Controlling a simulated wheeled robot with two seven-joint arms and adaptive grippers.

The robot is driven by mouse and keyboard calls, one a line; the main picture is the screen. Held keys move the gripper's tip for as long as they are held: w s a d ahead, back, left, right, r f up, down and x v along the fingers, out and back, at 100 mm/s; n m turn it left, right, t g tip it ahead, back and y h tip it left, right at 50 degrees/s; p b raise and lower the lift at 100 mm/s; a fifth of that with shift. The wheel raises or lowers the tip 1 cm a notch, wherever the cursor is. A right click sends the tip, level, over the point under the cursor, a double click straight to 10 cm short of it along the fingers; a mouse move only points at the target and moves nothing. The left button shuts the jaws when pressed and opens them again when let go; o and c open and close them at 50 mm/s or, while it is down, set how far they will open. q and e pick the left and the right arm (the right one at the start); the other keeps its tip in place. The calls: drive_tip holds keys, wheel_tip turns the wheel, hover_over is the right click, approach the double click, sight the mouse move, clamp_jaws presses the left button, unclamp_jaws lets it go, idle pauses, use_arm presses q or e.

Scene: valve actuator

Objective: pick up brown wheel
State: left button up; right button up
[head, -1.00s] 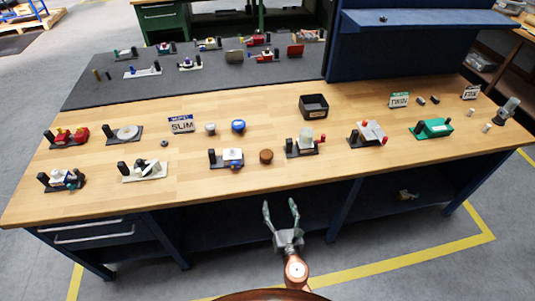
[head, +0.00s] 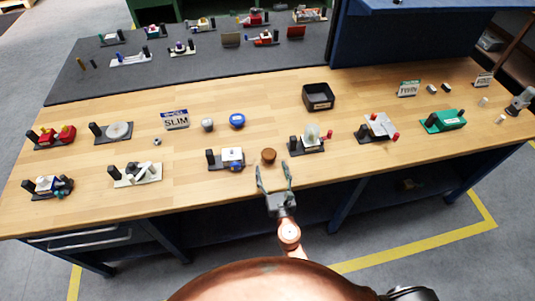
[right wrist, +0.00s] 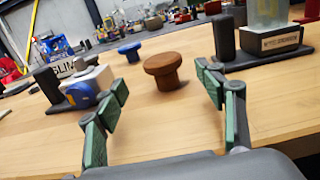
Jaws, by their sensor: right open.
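The brown wheel (head: 269,155) is a small round knob standing on the wooden tabletop near its front edge. In the right wrist view the brown wheel (right wrist: 163,70) shows a wide round cap on a narrower stem, upright. My right gripper (head: 273,166) is open and empty at the table's front edge, just short of the wheel. In the right wrist view its green-padded fingers (right wrist: 164,85) are spread, with the wheel beyond them and between them. My left gripper is not in view.
A valve with a white body and blue knob (head: 232,158) stands just left of the wheel. A valve with a clear body (head: 312,138) stands to the right. A blue wheel (head: 237,121) and a black bin (head: 318,97) are farther back. Bare wood surrounds the wheel.

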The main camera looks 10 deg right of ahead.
sight(270, 160)
drive_tip(key=w, duration=0.3)
drive_tip(key=shift+w+d+r, duration=0.2)
drive_tip(key=shift+w+r, duration=0.05)
drive_tip(key=shift+w, duration=0.55)
drive_tip(key=shift+w+f, duration=0.1)
drive_tip(key=shift+w, duration=0.1)
drive_tip(key=c, duration=0.7)
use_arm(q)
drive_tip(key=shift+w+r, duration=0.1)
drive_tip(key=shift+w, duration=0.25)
use_arm(e)
drive_tip(key=c, duration=0.7)
